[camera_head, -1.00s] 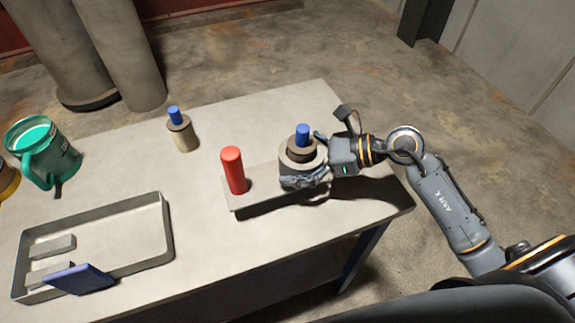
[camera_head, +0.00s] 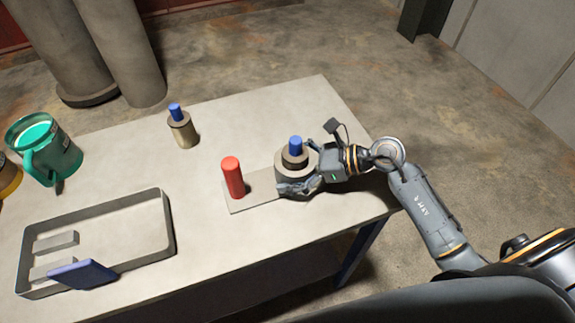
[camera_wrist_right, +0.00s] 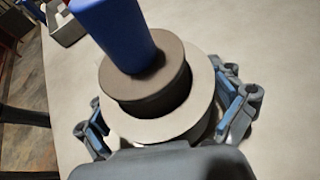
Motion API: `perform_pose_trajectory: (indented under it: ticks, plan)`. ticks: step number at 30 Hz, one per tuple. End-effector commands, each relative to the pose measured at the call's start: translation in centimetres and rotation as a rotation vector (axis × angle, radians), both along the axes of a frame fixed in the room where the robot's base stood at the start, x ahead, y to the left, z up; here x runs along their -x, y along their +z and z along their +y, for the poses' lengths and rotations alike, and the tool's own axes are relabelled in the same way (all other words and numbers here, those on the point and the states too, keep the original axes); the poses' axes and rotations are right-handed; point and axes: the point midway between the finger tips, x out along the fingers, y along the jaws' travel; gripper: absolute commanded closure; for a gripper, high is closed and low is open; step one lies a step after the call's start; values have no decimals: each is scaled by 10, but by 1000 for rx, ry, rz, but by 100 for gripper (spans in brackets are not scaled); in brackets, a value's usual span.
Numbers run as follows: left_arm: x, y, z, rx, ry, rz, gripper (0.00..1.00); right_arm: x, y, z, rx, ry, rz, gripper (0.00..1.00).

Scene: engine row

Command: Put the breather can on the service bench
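The breather can, as I take it, is the round grey body (camera_head: 284,176) with a brown neck and blue top (camera_head: 295,144). It stands upright at the right end of a flat plate that also bears a red cylinder (camera_head: 233,178). The plate (camera_head: 263,185) appears to lie flat on the grey service bench (camera_head: 210,235). My right gripper (camera_head: 301,171) has its fingers around both sides of the grey body. The wrist view shows the body (camera_wrist_right: 155,128) between the fingers, close against the palm. My left gripper is not in view.
A smaller tan can with a blue top (camera_head: 182,130) stands at the back. A shallow grey tray (camera_head: 168,225) with grey blocks and a blue flat piece (camera_head: 82,275) lies at the left, near a green mug-like container (camera_head: 50,155). The bench middle is clear.

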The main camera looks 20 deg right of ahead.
Motion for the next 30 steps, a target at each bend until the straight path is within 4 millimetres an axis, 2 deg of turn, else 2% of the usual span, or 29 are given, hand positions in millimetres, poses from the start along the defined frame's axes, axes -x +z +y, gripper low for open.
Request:
perform_pose_trajectory:
  ticks: [13, 17, 24, 30]
  plan:
    - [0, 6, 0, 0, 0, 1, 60, 0, 6, 0, -1, 0, 0, 0]
    - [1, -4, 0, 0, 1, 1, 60, 9, 7, -17, 6, -1, -1, 0]
    - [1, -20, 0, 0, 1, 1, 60, 32, 26, -60, 7, 0, 1, 0]
    - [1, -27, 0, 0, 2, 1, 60, 46, 41, -88, 2, -1, 1, 0]
